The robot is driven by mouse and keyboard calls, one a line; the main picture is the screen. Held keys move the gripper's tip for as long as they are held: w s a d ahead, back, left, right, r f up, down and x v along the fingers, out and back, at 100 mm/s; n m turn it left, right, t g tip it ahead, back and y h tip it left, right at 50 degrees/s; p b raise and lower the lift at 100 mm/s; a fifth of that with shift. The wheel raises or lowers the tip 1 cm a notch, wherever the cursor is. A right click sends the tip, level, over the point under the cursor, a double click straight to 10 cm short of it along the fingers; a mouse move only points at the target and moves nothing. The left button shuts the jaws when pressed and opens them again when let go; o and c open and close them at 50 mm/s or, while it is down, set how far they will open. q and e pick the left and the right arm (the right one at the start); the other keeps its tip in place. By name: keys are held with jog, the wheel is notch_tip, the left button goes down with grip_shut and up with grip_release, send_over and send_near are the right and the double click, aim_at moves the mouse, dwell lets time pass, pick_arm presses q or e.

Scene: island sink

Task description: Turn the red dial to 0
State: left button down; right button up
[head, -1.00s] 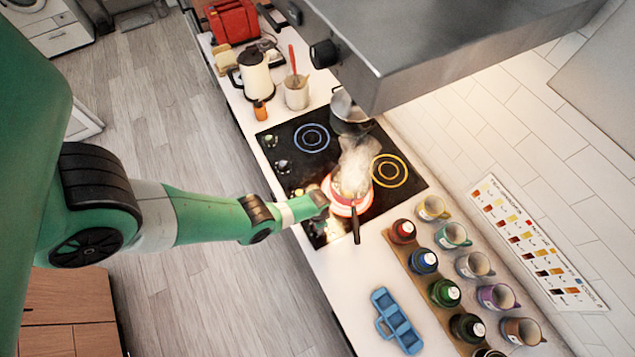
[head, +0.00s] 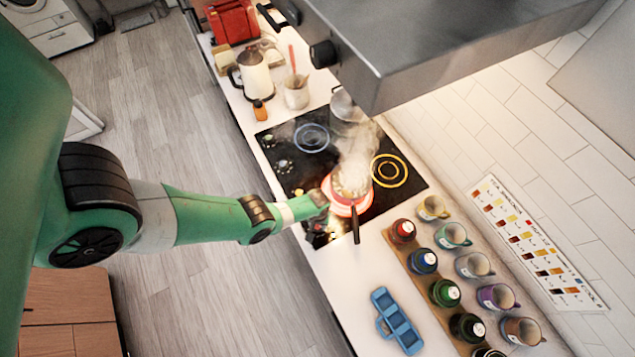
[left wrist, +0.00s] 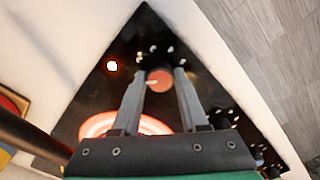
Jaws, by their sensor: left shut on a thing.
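The red dial (left wrist: 158,80) sits on the black cooktop (left wrist: 110,95), with a pale pointer mark toward picture left and white marks around it. My left gripper (left wrist: 160,74) has one finger on each side of the dial and is shut on it. In the head view, my left gripper (head: 322,199) is over the cooktop's front edge, and the arm hides the dial. My right gripper is not in view.
A steaming pot (head: 351,183) with a dark handle stands on a glowing red ring beside the gripper. Black dials (left wrist: 222,118) lie along the cooktop edge. A blue tray (head: 397,323), bottles (head: 423,261) and mugs (head: 475,265) stand nearer. The range hood (head: 440,40) overhangs.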

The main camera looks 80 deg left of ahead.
pick_arm(q)
jog(key=n, duration=0.4)
jog(key=shift+n, duration=2.2)
jog(key=shift+c, duration=2.2)
grip_release()
jog(key=shift+r, duration=0.1)
